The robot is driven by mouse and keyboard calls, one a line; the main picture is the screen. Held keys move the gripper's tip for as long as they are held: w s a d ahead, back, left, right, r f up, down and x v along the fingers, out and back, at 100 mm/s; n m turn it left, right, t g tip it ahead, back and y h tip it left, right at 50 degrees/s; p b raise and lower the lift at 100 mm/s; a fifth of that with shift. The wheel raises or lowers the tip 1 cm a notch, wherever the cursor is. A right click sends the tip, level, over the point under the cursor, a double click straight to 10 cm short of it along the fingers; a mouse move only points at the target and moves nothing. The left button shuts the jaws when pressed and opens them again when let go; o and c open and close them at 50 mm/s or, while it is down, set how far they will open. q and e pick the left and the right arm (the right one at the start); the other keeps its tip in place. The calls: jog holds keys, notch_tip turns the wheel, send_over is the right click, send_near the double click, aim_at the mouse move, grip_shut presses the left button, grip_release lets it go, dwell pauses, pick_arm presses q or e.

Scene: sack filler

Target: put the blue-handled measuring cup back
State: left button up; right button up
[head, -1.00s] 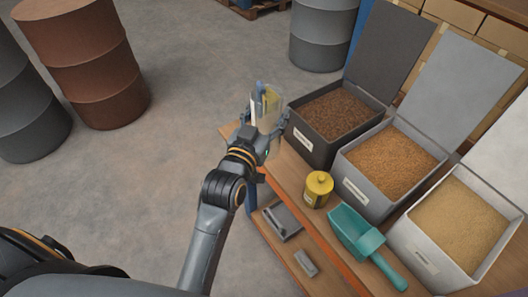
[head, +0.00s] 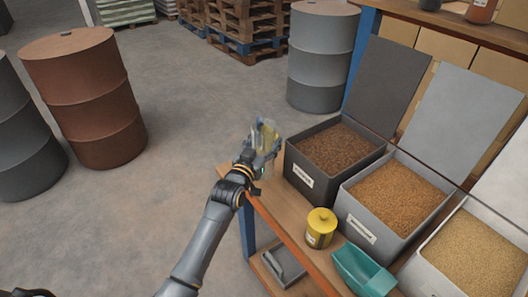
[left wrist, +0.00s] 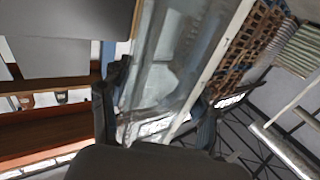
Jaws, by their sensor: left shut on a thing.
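The measuring cup (head: 268,134) is clear, with yellowish and bluish tones, and is held in my left gripper (head: 262,152). It is at the left end of the workbench, left of the dark bin. In the left wrist view the clear cup (left wrist: 178,65) fills the space between the two fingers of my left gripper (left wrist: 160,115). The gripper is shut on it. I cannot make out the handle clearly, or whether the cup's base touches the bench. My right gripper is not in view.
The workbench (head: 262,203) carries a dark bin (head: 303,178), a grey bin (head: 357,232) and a white bin (head: 440,275), all filled with grain. A yellow canister (head: 320,228) and a teal scoop (head: 362,272) stand in front. Drums (head: 85,95) stand on the floor at left.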

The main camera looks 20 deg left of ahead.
pick_arm(q)
jog(key=f, duration=0.3)
jog(key=w+f, duration=0.1)
jog(key=shift+a+f, duration=0.2)
jog(key=shift+a, duration=0.1)
jog(key=o, duration=1.2)
jog(key=shift+f, duration=0.15)
jog(key=shift+s+r, duration=0.1)
jog(key=shift+r, duration=0.15)
jog(key=s, duration=0.4)
jog(key=s+a, duration=0.1)
jog(key=s, duration=0.7)
jog(key=shift+a, duration=0.15)
